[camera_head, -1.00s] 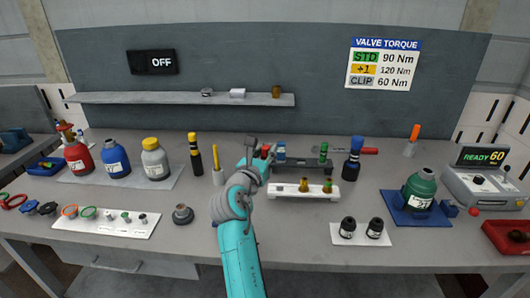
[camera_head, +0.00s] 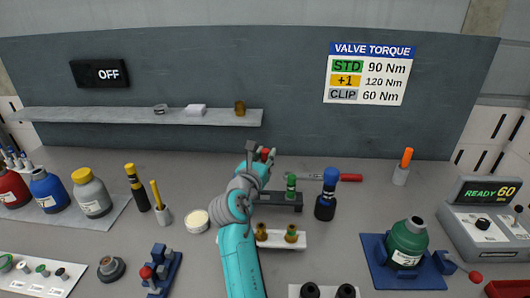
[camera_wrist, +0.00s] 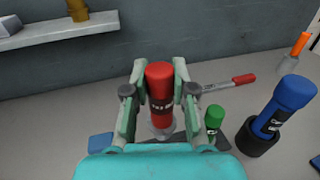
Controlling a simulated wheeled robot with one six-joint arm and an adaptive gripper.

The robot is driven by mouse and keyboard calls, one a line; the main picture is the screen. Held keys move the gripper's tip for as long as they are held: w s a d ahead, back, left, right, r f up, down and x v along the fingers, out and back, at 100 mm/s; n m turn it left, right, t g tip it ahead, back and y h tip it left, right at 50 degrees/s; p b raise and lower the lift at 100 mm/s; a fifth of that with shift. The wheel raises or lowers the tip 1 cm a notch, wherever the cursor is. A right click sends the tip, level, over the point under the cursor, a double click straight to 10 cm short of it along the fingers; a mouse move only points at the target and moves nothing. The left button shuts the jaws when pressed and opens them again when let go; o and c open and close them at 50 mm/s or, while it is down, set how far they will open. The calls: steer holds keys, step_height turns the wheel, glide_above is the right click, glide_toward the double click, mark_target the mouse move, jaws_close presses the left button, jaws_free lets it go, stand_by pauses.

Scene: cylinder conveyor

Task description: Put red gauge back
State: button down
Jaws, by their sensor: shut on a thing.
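The red gauge (camera_wrist: 160,88) is a red cylinder with a dark labelled band, upright between the fingers of my gripper (camera_wrist: 160,103) in the wrist view. My gripper is shut on it. In the head view only a bit of red (camera_head: 265,155) shows at my gripper (camera_head: 262,162), above the back of the bench. A dark rack (camera_head: 285,207) stands just right of my arm and holds a green gauge (camera_head: 291,185). The green gauge also shows in the wrist view (camera_wrist: 213,120). My arm hides the rack's left part, and I cannot tell whether the red gauge touches it.
A blue-topped tool (camera_head: 327,195) in a black base stands right of the rack. A red-handled tool (camera_head: 350,178) lies behind. A white holder (camera_head: 285,241) with brass pieces is in front. A cream dish (camera_head: 196,220) is left of my arm.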

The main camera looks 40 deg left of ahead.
steer(key=shift+f, duration=2.55)
steer(key=shift+s+f, duration=0.1)
steer(key=shift+f, duration=1.6)
steer(key=shift+d+f, duration=0.1)
steer(key=shift+f, duration=0.4)
steer(key=shift+r, duration=1.6)
steer(key=shift+f, duration=1)
